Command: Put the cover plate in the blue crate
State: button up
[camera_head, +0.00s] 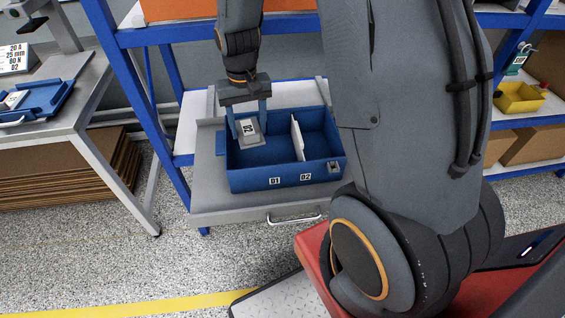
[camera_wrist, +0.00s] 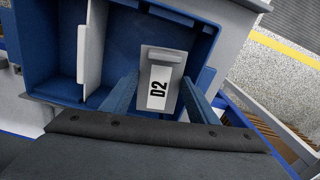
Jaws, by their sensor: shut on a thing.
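The cover plate (camera_head: 249,130) is a small grey piece with a white label. The label reads D2 in the wrist view (camera_wrist: 159,84). My gripper (camera_head: 247,122) is shut on it, with one blue finger on each side; the fingers also show in the wrist view (camera_wrist: 160,92). Whether the plate touches the crate floor I cannot tell. The crate also shows in the wrist view (camera_wrist: 52,50).
The crate stands on a grey pull-out shelf (camera_head: 215,205) with a handle, in a blue rack (camera_head: 128,80). A grey table (camera_head: 75,110) with a blue tray (camera_head: 45,100) stands at left. A yellow bin (camera_head: 518,97) sits on the right shelf. My arm hides the middle right.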

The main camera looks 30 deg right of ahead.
aim_at(252, 162)
jog(key=shift+w+a+f+m+b, duration=0.1)
jog(key=shift+w+f+m+b, duration=0.15)
jog(key=shift+f+m+b, duration=0.6)
jog(key=shift+w+f+m+b, duration=0.15)
jog(key=shift+f+b, duration=0.25)
jog(key=shift+b, duration=0.9)
notch_tip(252, 162, down, 10)
jog(key=shift+r, duration=0.15)
jog(key=o, duration=0.8)
jog(key=shift+c, duration=0.2)
